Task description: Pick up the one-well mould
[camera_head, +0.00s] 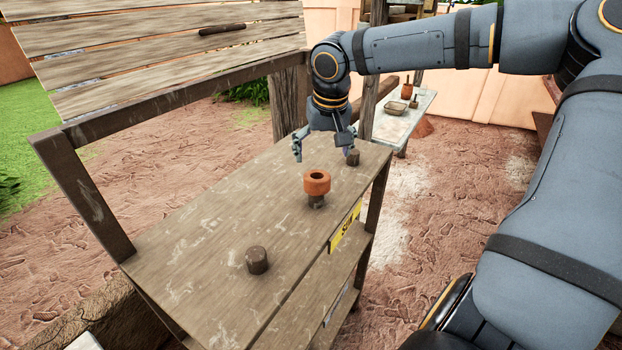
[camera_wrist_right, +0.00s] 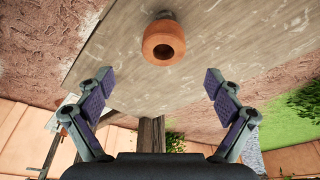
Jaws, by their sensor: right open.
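The one-well mould seems to be the orange-brown clay ring-shaped piece (camera_head: 317,182) with one round hole in its top. It sits on a short dark peg (camera_head: 316,201) on the wooden table. It also shows in the right wrist view (camera_wrist_right: 163,42), at the top middle, beyond the fingertips. My right gripper (camera_head: 323,147) is open and empty, with its fingers pointing down behind the mould, apart from it. In the right wrist view its two fingers (camera_wrist_right: 158,84) are spread wide with nothing between them. My left gripper is not in view.
The wooden table (camera_head: 190,255) also bears a dark peg (camera_head: 257,260) at the front and another (camera_head: 353,158) close to my right gripper. A yellow label (camera_head: 345,227) is on its edge. A slatted rack (camera_head: 170,45) stands at left. A side table (camera_head: 412,120) holds small items.

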